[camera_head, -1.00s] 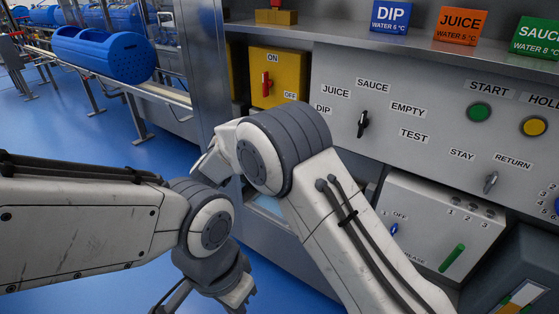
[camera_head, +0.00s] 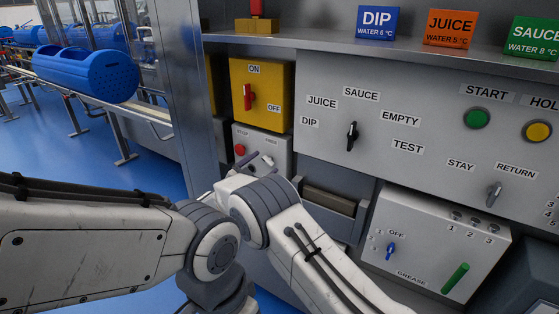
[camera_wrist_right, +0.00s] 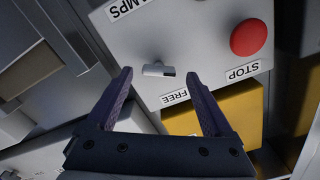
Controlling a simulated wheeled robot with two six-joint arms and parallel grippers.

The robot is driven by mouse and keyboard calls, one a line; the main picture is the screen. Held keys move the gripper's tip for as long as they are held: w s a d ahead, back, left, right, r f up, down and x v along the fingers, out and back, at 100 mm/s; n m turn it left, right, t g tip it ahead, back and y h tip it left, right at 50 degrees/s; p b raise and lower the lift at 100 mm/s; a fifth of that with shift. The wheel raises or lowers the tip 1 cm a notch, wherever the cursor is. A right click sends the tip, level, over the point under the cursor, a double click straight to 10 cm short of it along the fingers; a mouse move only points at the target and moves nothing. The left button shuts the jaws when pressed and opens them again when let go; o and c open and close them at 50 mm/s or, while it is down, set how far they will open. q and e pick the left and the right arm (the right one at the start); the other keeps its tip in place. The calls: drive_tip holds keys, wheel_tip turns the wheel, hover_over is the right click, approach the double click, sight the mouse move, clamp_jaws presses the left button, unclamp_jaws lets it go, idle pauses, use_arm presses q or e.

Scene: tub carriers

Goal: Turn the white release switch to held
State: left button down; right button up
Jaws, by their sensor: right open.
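The white release switch (camera_wrist_right: 152,69) is a small pale lever on a light grey box. In the right wrist view it lies between my open right fingers, with a gap on each side. A FREE label is below it, and a partly cut-off label ending in AMPS is at the upper left. I cannot tell which way it is set. My right gripper (camera_wrist_right: 158,78) is open and empty, facing the box. In the head view the right gripper (camera_head: 257,159) is in front of the box's lower face and hides part of it. My left gripper is out of the picture.
A red STOP button (camera_wrist_right: 249,38) sits close to the switch on the same box. A yellow box with a red ON/OFF lever (camera_head: 248,97) is above it. A grey panel with a black selector knob (camera_head: 352,136) is to the right, with a grease box (camera_head: 430,225) below.

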drive_tip(key=shift+w, duration=0.6)
drive_tip(key=shift+d, duration=0.2)
drive_tip(key=shift+w+d, duration=0.1)
drive_tip(key=shift+d, duration=0.15)
drive_tip(key=shift+c, duration=0.7)
drive_tip(key=shift+d, duration=0.15)
drive_tip(key=c, duration=1)
drive_tip(key=shift+c, duration=1.1)
clamp_jaws()
drive_tip(key=m+b, duration=0.3)
drive_tip(key=shift+f+m+b, duration=0.2)
drive_tip(key=shift+m+b, duration=0.1)
drive_tip(key=m+b, duration=0.4)
drive_tip(key=shift+m, duration=0.3)
use_arm(q)
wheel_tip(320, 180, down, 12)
drive_tip(key=b, duration=0.4)
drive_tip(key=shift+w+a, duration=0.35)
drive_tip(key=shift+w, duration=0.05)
use_arm(e)
drive_tip(key=m, duration=0.3)
drive_tip(key=shift+m, duration=0.4)
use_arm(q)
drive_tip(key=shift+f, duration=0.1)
